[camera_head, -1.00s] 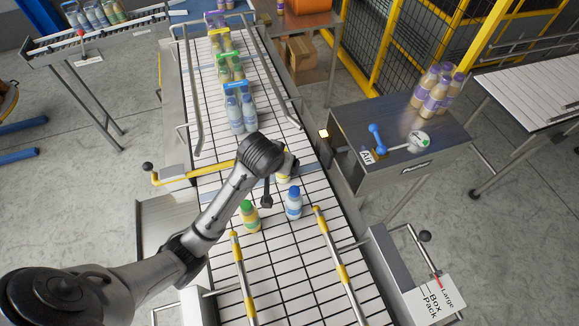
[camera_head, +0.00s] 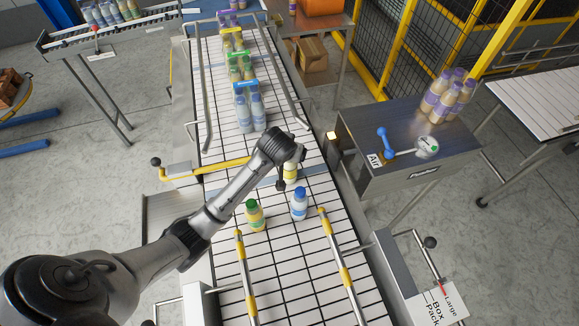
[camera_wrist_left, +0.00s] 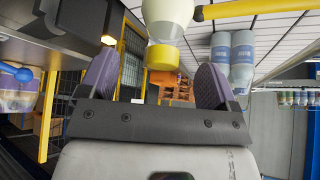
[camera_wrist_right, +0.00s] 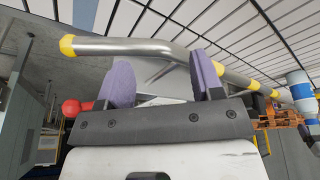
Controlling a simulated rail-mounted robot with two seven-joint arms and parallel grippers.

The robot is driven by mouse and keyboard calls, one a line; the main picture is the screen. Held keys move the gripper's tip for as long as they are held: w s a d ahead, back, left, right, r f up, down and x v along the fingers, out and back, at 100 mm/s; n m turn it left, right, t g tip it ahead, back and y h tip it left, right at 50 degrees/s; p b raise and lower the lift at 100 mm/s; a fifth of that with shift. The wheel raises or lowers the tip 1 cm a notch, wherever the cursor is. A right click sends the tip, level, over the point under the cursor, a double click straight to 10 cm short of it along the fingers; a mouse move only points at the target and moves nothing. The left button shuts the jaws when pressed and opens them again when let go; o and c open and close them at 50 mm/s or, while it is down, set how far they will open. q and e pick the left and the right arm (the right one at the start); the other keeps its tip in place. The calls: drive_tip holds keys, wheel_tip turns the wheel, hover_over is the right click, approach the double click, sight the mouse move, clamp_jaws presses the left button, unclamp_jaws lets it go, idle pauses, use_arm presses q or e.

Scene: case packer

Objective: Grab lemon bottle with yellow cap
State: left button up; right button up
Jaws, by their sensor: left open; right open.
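The lemon bottle with the yellow cap (camera_head: 291,173) stands on the conveyor, partly hidden by my left gripper (camera_head: 287,168). In the left wrist view, my left gripper (camera_wrist_left: 157,85) is open. The pale bottle (camera_wrist_left: 167,12) and its yellow cap (camera_wrist_left: 163,57) show upside down between the two purple finger pads, apart from both. My right gripper (camera_wrist_right: 157,85) is open and empty in the right wrist view, near a metal guide rail (camera_wrist_right: 150,48). It is not in the head view.
A green-capped bottle (camera_head: 255,216) and a blue-capped bottle (camera_head: 299,204) stand close by on the conveyor (camera_head: 285,262). Yellow-sleeved guide rails (camera_head: 339,262) flank the near lane. Blue-grey bottles (camera_head: 250,110) stand farther up. A control box (camera_head: 405,170) is at right.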

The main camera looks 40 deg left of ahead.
use_arm(q)
drive_tip(key=x, duration=0.4)
drive_tip(key=shift+f, duration=0.15)
drive_tip(key=c, duration=1.5)
